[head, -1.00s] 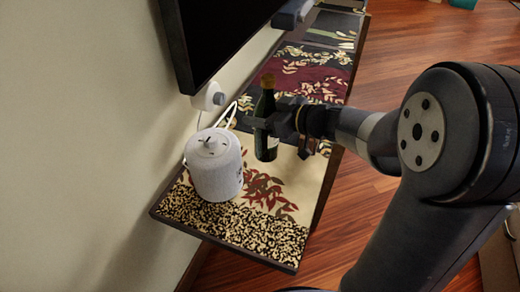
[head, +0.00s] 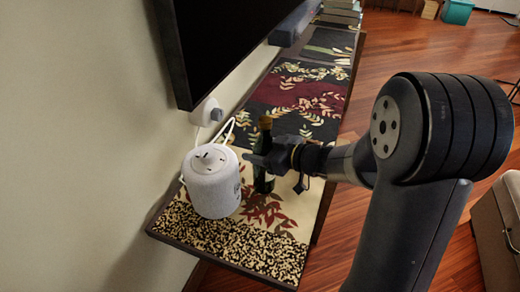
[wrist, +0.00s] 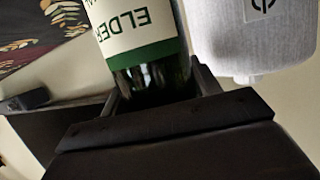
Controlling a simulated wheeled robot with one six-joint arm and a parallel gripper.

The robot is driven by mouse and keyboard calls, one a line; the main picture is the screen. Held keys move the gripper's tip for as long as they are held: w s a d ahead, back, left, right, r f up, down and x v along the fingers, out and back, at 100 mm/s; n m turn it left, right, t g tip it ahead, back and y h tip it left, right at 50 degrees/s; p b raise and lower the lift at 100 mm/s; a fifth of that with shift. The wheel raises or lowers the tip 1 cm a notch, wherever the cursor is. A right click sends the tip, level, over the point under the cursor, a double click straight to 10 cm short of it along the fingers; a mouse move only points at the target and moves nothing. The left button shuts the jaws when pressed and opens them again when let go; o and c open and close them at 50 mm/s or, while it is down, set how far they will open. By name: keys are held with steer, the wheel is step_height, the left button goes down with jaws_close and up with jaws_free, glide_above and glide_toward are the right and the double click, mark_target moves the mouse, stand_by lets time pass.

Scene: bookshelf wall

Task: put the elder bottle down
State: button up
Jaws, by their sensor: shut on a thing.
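The elder bottle (head: 265,150) is dark green with a brownish cap and stands upright over the cream part of the patterned shelf top, right of the grey-white round speaker. In the wrist view its white and green label (wrist: 138,28) shows upside-down lettering. My gripper (head: 262,162) is shut on the bottle, reaching in from the right; its dark fingers also show on both sides of the bottle in the wrist view (wrist: 155,92). The bottle's base appears at the surface, but I cannot tell whether it touches.
The speaker (head: 212,182) with a white handle stands close on the left; its grey body also fills the wrist view's upper right (wrist: 255,35). A black screen (head: 235,45) hangs above the long shelf (head: 240,245). Books (head: 342,10) lie at the far end.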

steer(key=o, duration=1.5)
steer(key=shift+f, duration=0.1)
steer(key=shift+d+r+p, duration=0.15)
steer(key=shift+r+p, duration=0.15)
steer(key=shift+p, duration=0.05)
steer(key=v, duration=1.1)
steer(key=shift+s+d+b, duration=0.3)
steer(key=shift+b, duration=0.1)
